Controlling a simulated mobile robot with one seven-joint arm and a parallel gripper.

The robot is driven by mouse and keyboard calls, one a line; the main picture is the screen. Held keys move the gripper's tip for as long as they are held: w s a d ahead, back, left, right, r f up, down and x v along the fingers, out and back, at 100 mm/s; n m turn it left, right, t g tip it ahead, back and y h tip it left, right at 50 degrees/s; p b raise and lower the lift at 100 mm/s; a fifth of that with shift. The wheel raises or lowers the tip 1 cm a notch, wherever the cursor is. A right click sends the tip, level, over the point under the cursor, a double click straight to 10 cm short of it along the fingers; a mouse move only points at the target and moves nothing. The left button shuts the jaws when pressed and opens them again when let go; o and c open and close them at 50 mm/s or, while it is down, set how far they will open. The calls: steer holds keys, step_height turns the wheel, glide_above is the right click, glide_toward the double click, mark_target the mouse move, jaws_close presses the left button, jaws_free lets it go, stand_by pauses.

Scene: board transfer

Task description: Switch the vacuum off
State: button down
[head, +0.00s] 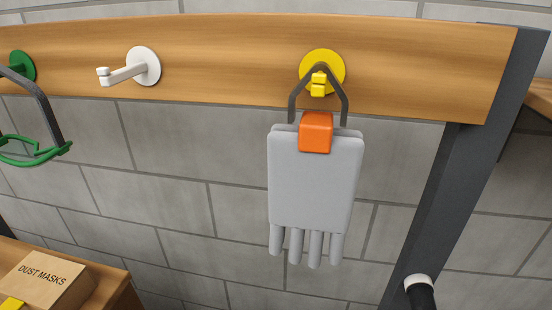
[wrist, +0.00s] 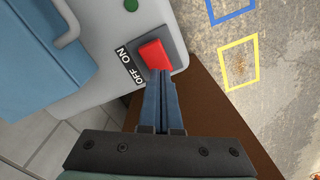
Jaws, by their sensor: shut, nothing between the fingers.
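The vacuum's red rocker switch (wrist: 153,54) sits on a dark plate on a light grey housing (wrist: 97,72) in the wrist view. The words ON and OFF are printed beside it, with OFF nearer my gripper. A green lamp or button (wrist: 131,5) is at the top of the same housing. My gripper (wrist: 161,76) is shut and empty, its fingertips at the OFF end of the switch. I cannot tell whether they touch it. The head view shows neither the switch nor my gripper.
In the head view, a grey glove (head: 315,185) with an orange clip hangs from a yellow hook (head: 322,70) on a wooden rail (head: 220,55). A white hook (head: 142,66) is free. A DUST MASKS box (head: 45,283) is lower left. Yellow (wrist: 239,64) and blue outlines mark the wrist view's floor.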

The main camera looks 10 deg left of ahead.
step_height(320, 180, up, 5)
steer(key=p, duration=0.5)
steer(key=shift+r, duration=0.1)
